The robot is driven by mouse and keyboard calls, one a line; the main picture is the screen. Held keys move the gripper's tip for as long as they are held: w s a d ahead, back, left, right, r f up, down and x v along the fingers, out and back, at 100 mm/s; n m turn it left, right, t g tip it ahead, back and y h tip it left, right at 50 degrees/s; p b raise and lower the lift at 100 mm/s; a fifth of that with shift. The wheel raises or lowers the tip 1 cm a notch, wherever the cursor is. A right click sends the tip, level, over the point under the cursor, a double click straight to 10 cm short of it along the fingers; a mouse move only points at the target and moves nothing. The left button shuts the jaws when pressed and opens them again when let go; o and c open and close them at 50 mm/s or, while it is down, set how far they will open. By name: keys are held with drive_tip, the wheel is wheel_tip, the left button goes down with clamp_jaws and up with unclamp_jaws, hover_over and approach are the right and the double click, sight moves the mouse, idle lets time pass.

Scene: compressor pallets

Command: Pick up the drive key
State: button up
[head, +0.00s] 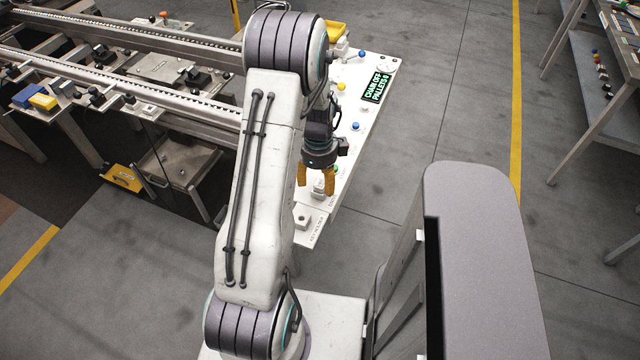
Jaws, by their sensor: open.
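My gripper (316,188) has two yellow fingers. They are apart and point down over the near end of a white control panel (345,190). I see nothing held between them. A small white block with a dark spot on top (303,217) sits at the panel's near corner, just below and left of the fingers in the picture. Small printing runs beside it, too small to read surely. I cannot make out the drive key for certain. Part of the panel is hidden behind my arm and gripper.
The panel carries a green-lit display (375,88), a blue button (355,126) and a yellow button (341,87). Conveyor rails (130,92) run off to the left. A table with a lower shelf (590,80) stands at right. Grey floor between is clear.

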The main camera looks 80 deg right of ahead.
drive_tip(key=shift+f, duration=1.05)
drive_tip(key=shift+c, duration=0.4)
clamp_jaws()
drive_tip(key=shift+r, duration=0.15)
